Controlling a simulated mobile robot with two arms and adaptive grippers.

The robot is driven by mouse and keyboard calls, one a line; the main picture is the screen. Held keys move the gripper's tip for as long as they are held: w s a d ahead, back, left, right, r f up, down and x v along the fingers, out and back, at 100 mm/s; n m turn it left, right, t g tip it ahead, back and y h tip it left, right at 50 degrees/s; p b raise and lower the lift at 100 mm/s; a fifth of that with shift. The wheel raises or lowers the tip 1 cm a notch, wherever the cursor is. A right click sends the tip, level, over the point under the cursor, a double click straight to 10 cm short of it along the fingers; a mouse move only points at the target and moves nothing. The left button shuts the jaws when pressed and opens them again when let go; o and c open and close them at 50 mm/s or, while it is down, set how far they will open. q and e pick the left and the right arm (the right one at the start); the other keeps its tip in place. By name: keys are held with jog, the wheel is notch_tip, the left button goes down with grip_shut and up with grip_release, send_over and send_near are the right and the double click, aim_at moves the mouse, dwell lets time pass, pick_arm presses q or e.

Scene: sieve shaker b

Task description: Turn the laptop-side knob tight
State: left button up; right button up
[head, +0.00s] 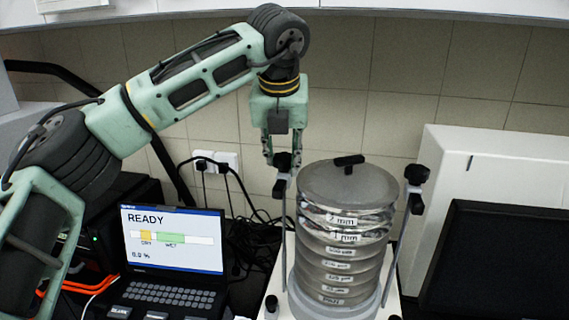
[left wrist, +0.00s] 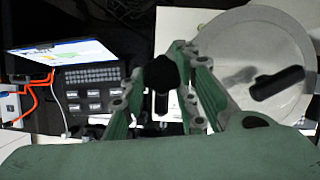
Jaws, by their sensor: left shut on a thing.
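The laptop-side knob (head: 281,188) is black and sits at the top of the upright rod left of the sieve stack (head: 342,250). My left gripper (head: 282,160) reaches down from above and is shut on this knob. In the left wrist view the dark knob (left wrist: 161,76) shows between the green fingers of the left gripper (left wrist: 165,100). The fingers hide part of the knob in the head view. The other black knob (head: 416,174) stands on the right rod, clear of any gripper. My right gripper is in neither view.
The laptop (head: 172,250) reads READY and stands left of the shaker. The stack's lid (head: 325,187) has a black handle (head: 349,161), close to the right of my left gripper. A white box (head: 490,165) and a dark panel (head: 500,255) are at the right. Cables hang behind the laptop.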

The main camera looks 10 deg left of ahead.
pick_arm(q)
jog(key=m, duration=0.1)
jog(key=m+h, duration=0.1)
jog(key=shift+w+a+m+b, duration=0.1)
jog(key=shift+a+m+b, duration=0.2)
jog(key=shift+m, duration=0.1)
jog(key=m+h, duration=0.1)
jog(key=m, duration=0.1)
jog(key=shift+r+m, duration=0.15)
jog(key=shift+m, duration=0.25)
jog(key=m+h+p, duration=0.1)
jog(key=m+p, duration=0.1)
jog(key=m, duration=0.1)
jog(key=shift+w+a+r+g, duration=0.1)
jog(key=shift+w+g, duration=0.05)
jog(key=shift+g, duration=0.15)
jog(key=shift+w+m+g+h+p, duration=0.1)
jog(key=shift+m+g+h+p, duration=0.2)
jog(key=shift+m+p, duration=0.55)
jog(key=shift+w+m+g+h+p, duration=0.15)
jog(key=shift+m+h+p, duration=0.3)
jog(key=shift+m, duration=0.7)
jog(key=shift+s, duration=0.1)
jog(key=o, duration=0.9)
jog(key=shift+o, duration=0.7)
jog(key=shift+w+f, duration=0.2)
jog(key=shift+f, duration=0.05)
